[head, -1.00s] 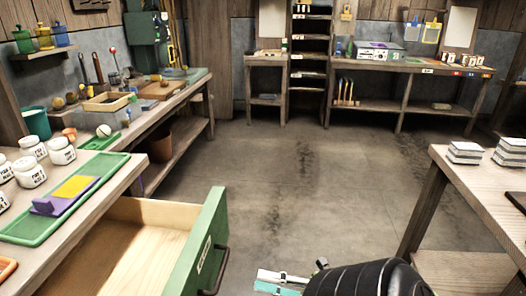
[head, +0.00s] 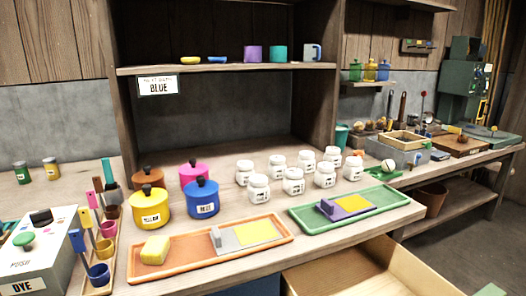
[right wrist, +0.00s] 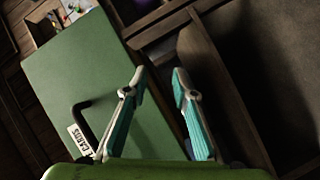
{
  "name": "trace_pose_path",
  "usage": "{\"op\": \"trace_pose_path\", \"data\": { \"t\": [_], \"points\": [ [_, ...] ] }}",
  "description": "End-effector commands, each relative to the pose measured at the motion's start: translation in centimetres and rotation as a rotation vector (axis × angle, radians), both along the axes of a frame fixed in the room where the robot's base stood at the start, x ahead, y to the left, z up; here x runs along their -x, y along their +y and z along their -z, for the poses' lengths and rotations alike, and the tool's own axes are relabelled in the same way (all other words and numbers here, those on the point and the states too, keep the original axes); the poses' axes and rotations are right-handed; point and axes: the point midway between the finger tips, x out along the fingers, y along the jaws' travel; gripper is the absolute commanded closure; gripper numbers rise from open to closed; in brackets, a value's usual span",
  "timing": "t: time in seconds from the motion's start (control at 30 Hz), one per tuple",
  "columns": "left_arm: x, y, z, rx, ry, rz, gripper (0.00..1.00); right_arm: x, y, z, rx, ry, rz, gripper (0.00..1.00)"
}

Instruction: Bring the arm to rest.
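My right gripper (right wrist: 157,76) shows in the right wrist view with its two teal-padded fingers apart and nothing between them. Behind it is a green front panel (right wrist: 90,65) with a dark handle (right wrist: 88,118) and a label that seems to read CARDS. The gripper is not closed on the handle. In the head view an open wooden drawer (head: 375,272) sticks out below the table at the lower right. My left gripper is in neither current view.
The table holds an orange tray (head: 165,277), a green tray (head: 385,196), lidded pots such as the blue one (head: 202,199), and several white jars (head: 293,182). A dye box (head: 45,255) stands at left. Open floor (head: 455,240) lies at right.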

Motion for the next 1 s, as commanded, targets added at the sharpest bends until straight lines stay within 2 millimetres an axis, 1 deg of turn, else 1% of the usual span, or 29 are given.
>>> {"op": "trace_pose_path", "data": {
  "t": [0.03, 0.13, 0.2, 0.27, 0.37, 0.4, 0.5, 0.6, 0.7, 0.9, 0.97, 1.0],
  "points": [
    [0.0, 0.0, 0.0, 0.0, 0.0, 0.0, 0.49, -0.5, 0.8, 1.3, -0.059, 0.048, 0.04, 0.75],
    [0.0, 0.0, 0.0, 0.0, 0.0, 0.0, 0.49, -0.9, 2.4, 4.3, -0.178, 0.164, 0.125, 0.75],
    [0.0, 0.0, 0.0, 0.0, 0.0, 0.0, 0.49, -0.8, 4.0, 6.4, -0.259, 0.251, 0.182, 0.75],
    [0.0, 0.0, 0.0, 0.0, 0.0, 0.0, 0.49, -0.5, 5.5, 8.0, -0.326, 0.326, 0.227, 0.75],
    [0.0, 0.0, 0.0, 0.0, 0.0, 0.0, 0.49, 0.5, 8.5, 10.5, -0.432, 0.46, 0.299, 0.75],
    [0.0, 0.0, 0.0, 0.0, 0.0, 0.0, 0.49, 0.9, 9.9, 11.2, -0.47, 0.513, 0.324, 0.75],
    [0.0, 0.0, 0.0, 0.0, 0.0, 0.0, 0.49, 2.5, 13.1, 12.8, -0.55, 0.644, 0.382, 0.75],
    [0.0, 0.0, 0.0, 0.0, 0.0, 0.0, 0.49, 4.1, 16.0, 13.8, -0.607, 0.757, 0.427, 0.75],
    [0.0, 0.0, 0.0, 0.0, 0.0, 0.0, 0.49, 5.7, 18.5, 14.3, -0.648, 0.857, 0.463, 0.75],
    [0.0, 0.0, 0.0, 0.0, 0.0, 0.0, 0.49, 8.9, 22.9, 14.3, -0.697, 1.034, 0.518, 0.75],
    [0.4, 0.0, 0.1, -0.001, 0.01, 0.001, 0.49, 9.5, 22.8, 14.4, -0.693, 1.049, 0.528, 0.75],
    [0.7, 0.1, 0.5, -0.001, 0.015, 0.002, 0.49, 9.7, 22.7, 14.9, -0.69, 1.053, 0.529, 0.75]
  ]
}}
